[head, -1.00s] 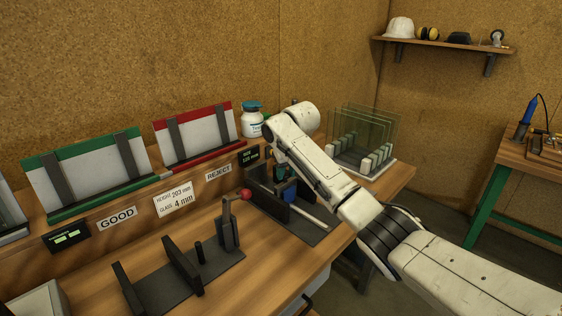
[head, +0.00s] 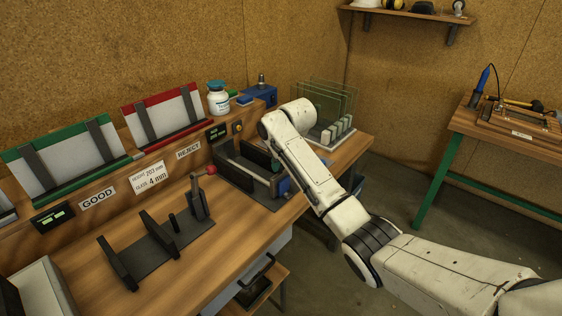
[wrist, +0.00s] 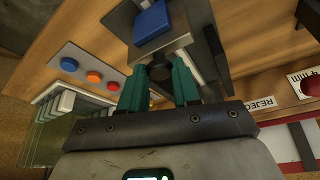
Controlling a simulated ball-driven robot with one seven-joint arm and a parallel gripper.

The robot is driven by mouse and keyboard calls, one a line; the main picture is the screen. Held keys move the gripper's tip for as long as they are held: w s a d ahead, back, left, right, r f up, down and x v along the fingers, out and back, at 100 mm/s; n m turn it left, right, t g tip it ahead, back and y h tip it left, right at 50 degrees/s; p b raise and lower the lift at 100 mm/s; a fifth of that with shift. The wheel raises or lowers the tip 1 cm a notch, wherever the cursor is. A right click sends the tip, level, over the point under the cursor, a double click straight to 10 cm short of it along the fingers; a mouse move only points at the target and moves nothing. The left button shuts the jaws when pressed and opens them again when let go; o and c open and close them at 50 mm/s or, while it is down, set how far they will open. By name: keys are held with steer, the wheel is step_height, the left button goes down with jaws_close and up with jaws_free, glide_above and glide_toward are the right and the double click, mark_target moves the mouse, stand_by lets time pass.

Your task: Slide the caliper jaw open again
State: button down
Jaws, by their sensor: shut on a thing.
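The caliper fixture (head: 238,170) is a dark base with upright dark plates on the bench's right part. In the wrist view its sliding jaw shows as a pale metal block (wrist: 178,48) with a blue pad (wrist: 152,20) and a dark round knob (wrist: 160,72). My gripper (wrist: 160,82) has its two teal fingers on either side of the knob, shut on it. In the head view the blue part (head: 284,186) shows near the fixture's right end, beside my arm.
A black stand with a red ball-tipped lever (head: 211,169) is left of the fixture. Glass panes in a rack (head: 325,110) stand behind my arm. A white jar (head: 218,100) and a blue box (head: 260,94) are on the back ledge. The bench front (head: 180,280) is clear.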

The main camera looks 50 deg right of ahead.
steer(key=c, duration=0.8)
jaws_free()
steer(key=b+v, duration=0.1)
steer(key=v, duration=0.9)
steer(key=shift+r, duration=0.4)
steer(key=s+a+f+n+g+y, duration=0.1)
steer(key=s+a+f, duration=0.5)
steer(key=a+f, duration=0.4)
steer(key=s+a+f+n+y, duration=0.1)
steer(key=s+a+f, duration=0.5)
steer(key=a+f, duration=0.35)
steer(key=s+a+f+g, duration=0.1)
steer(key=s+a+f, duration=0.1)
steer(key=s, duration=0.9)
steer(key=s+a+f+n+g, duration=0.1)
steer(key=s+f, duration=0.3)
steer(key=s, duration=0.7)
steer(key=shift+s+a+f+n+h, duration=0.3)
steer(key=shift+s+a+f, duration=0.1)
steer(key=shift+a, duration=0.3)
